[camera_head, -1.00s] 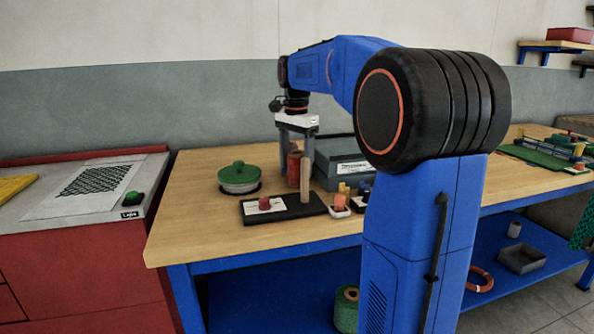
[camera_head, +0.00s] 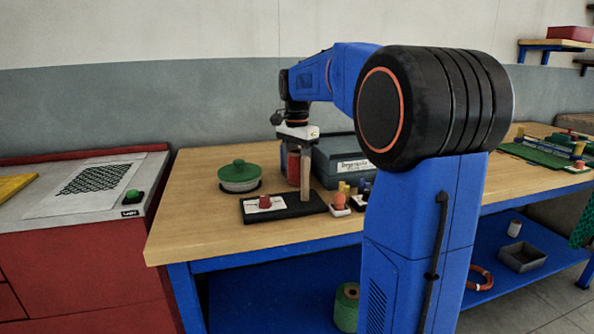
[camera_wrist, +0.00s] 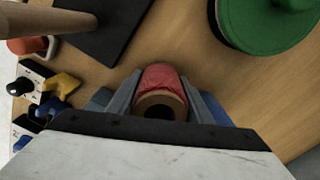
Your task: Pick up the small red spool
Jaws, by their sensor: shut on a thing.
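The red spool (camera_head: 293,169) stands on the wooden bench, beyond the wooden post. In the wrist view the red spool (camera_wrist: 161,76) shows its red winding and brown hollow core between the two grey fingers. My gripper (camera_wrist: 162,98) is shut on it, with a finger on each side. In the head view my gripper (camera_head: 294,152) points straight down over the spool, and the post partly hides the fingers and spool. I see no clear gap between the spool and the bench.
A wooden post (camera_head: 306,177) rises from a black board (camera_head: 285,211) close by. A green-lidded pot (camera_head: 239,177) stands left, a grey-blue case (camera_head: 340,160) right. Small coloured pieces (camera_head: 340,201) lie in front of the case. The bench's front left is clear.

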